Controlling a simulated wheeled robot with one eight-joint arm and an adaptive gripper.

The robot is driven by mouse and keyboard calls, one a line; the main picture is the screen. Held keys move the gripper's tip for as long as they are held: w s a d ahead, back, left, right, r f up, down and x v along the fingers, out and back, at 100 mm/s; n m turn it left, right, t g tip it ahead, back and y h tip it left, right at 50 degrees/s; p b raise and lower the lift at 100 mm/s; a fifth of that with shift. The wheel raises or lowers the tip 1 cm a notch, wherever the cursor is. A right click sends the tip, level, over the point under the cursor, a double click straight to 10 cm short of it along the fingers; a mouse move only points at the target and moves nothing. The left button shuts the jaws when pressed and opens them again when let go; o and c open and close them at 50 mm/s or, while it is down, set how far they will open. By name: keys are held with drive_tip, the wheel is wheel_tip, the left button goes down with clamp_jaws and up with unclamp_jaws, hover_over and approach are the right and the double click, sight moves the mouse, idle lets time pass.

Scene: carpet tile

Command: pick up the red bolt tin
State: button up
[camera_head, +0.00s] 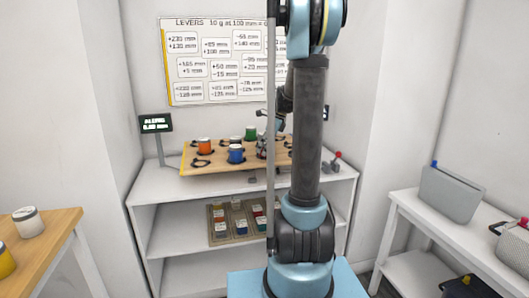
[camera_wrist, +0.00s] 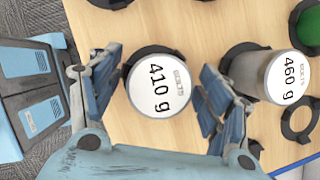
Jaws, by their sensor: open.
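In the wrist view my gripper (camera_wrist: 165,105) is open, with its fingers on either side of a tin (camera_wrist: 160,88) whose white lid reads "410 g" and "BOLTS". The lid faces the camera and the tin's side colour is hidden. I cannot tell whether the fingers touch it. No tin in the wrist view shows red. My gripper (camera_head: 272,125) is mostly hidden behind my arm there.
A grey "460 g" tin (camera_wrist: 262,76) stands close right of my gripper, with a green tin (camera_wrist: 308,24) beyond. Blue (camera_head: 236,154) and green (camera_head: 250,133) tins stand on the board. Black rings lie around. A tray (camera_head: 216,239) of small tins sits on the shelf below.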

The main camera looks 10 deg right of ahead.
drive_tip(key=c, duration=1.5)
drive_tip(key=shift+o, duration=0.2)
drive_tip(key=shift+r, duration=0.15)
